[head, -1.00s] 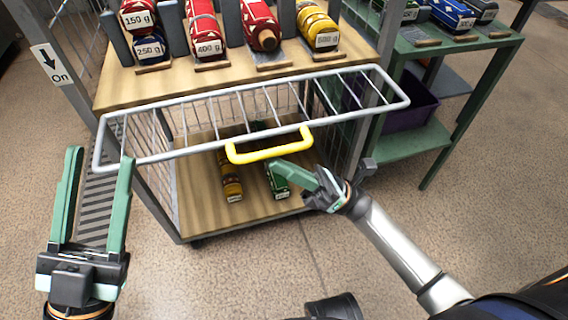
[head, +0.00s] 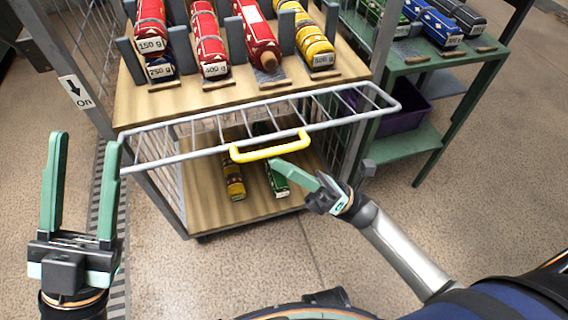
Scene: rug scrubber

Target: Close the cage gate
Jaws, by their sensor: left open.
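The cage gate (head: 182,157) is a grey wire frame across the front of the cage, over the lower shelf, with its top bar extending toward me. A yellow handle (head: 270,152) is fixed on its front bar. My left gripper (head: 84,140) is open and empty, its fingers pointing up; its right finger is close to the left end of the gate in the picture, and I cannot tell if they touch. My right gripper (head: 296,172) is just below and right of the handle, a green finger angled toward it. Its other finger is not clear, and I see no hold on the handle.
Labelled red, yellow and blue rolls (head: 262,38) lie on the upper wooden shelf (head: 210,98). A yellow roll (head: 233,178) and a green one (head: 277,180) lie on the lower shelf. A green table (head: 420,62) with a purple bin (head: 405,112) stands at right. An "On" sign (head: 76,92) hangs at left.

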